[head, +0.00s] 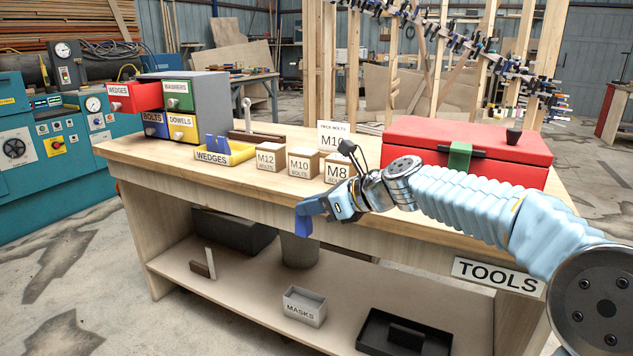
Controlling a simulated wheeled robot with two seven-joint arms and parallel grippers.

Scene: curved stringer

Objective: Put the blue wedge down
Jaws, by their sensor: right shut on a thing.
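My right gripper (322,205) reaches in from the right and is shut on a blue wedge (304,224). The wedge hangs below the fingertips, in front of the workbench's front edge as seen here. I cannot tell how far it is from the bench. My left gripper is not in view.
On the workbench (190,172) stand a drawer cabinet (208,88) with its red WEDGES drawer (138,97) pulled out, several bolt boxes (271,158) and a red toolbox (490,155). The lower shelf holds a MASKS box (304,308) and a black tray (375,338).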

